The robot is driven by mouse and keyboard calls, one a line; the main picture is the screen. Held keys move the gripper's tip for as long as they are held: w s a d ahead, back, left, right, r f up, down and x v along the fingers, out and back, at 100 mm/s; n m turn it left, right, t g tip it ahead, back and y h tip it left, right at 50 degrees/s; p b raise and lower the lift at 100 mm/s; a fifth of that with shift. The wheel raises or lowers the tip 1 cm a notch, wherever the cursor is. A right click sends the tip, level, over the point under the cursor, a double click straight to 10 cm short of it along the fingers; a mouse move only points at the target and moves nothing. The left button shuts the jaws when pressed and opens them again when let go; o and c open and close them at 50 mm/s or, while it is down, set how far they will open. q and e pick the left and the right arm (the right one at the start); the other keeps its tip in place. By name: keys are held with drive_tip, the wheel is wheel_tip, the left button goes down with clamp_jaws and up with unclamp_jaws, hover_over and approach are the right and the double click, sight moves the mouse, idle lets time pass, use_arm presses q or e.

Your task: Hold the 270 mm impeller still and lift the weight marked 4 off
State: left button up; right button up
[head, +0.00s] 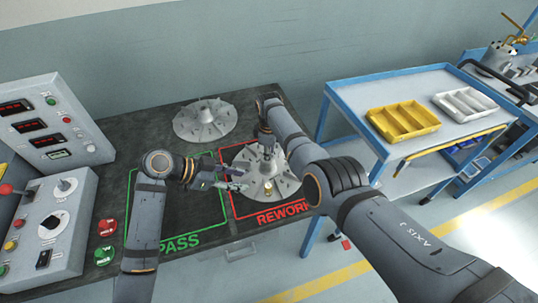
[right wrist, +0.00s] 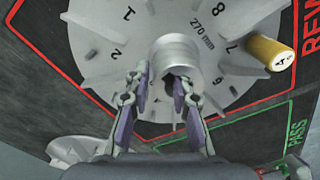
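The grey finned 270 mm impeller (head: 262,163) lies in the red-outlined REWORK area. In the right wrist view its face (right wrist: 120,45) shows "270 mm" and several numbers around the raised hub (right wrist: 172,55). The brass weight marked 4 (right wrist: 270,52) sits near the rim on the REWORK side; it also shows in the head view (head: 268,184). My right gripper (right wrist: 160,78) is open at the hub, fingers apart; I cannot tell whether they touch it. My left gripper (head: 236,179) is open and empty, left of the impeller, with its fingers pointing towards it.
Another finned impeller (head: 205,120) stands at the back of the bench. The green PASS area (head: 175,215) lies under my left arm. A control panel (head: 45,225) stands at the left. A blue-framed table (head: 375,82) at the right holds a yellow tray (head: 403,119) and a white tray (head: 466,103).

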clamp_jaws()
drive_tip(key=shift+f, duration=0.1)
idle(1.5)
